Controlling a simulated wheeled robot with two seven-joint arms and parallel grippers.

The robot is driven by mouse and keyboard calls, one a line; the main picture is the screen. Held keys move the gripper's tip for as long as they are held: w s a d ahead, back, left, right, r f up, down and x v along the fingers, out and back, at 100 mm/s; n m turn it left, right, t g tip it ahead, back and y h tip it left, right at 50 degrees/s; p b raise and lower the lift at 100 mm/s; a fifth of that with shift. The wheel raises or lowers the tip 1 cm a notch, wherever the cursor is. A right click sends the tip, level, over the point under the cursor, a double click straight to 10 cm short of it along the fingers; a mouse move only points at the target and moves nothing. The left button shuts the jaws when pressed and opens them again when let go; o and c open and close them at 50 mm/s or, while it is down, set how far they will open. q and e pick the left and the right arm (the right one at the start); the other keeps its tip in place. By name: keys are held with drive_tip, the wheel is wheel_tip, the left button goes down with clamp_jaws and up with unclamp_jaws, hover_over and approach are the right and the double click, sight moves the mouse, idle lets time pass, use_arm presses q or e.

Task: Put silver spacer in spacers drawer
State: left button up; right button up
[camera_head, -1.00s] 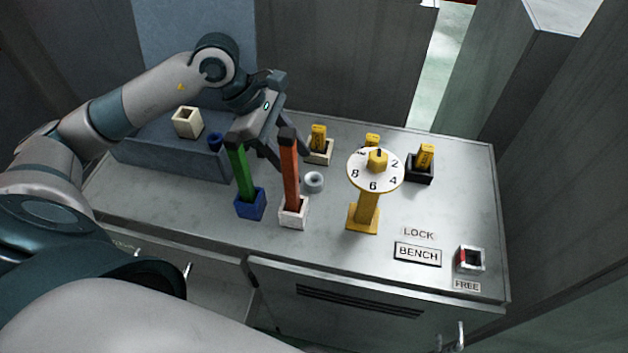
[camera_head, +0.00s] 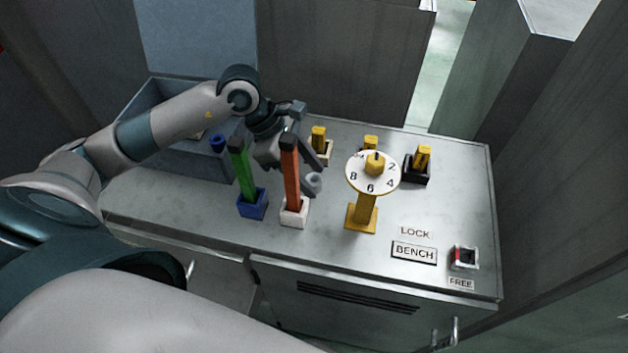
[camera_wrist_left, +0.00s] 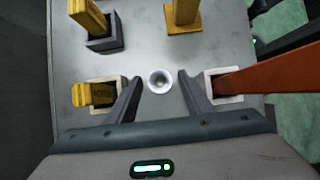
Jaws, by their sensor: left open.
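The silver spacer (camera_head: 313,183), a small grey ring, stands on the bench top just right of the orange handle. In the left wrist view the spacer (camera_wrist_left: 160,82) lies between the two fingertips, with a gap on each side. My left gripper (camera_wrist_left: 160,88) is open and empty, pointing down at it. In the head view the left gripper (camera_head: 308,165) is partly hidden by the orange handle. Drawer fronts with handles (camera_head: 190,270) show below the bench's front left edge, partly behind my arm; I cannot read which one is for spacers. My right gripper is out of view.
An orange handle (camera_head: 291,185) in a white socket and a green handle (camera_head: 243,175) in a blue socket stand close by. A yellow dial post (camera_head: 366,205) is to the right. Yellow pieces in sockets (camera_head: 418,172) stand behind. A grey bin (camera_head: 200,165) is at left.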

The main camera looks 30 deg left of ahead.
sight(310, 179)
use_arm(q)
clamp_jaws()
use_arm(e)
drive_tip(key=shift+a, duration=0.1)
use_arm(q)
drive_tip(key=shift+r, duration=0.2)
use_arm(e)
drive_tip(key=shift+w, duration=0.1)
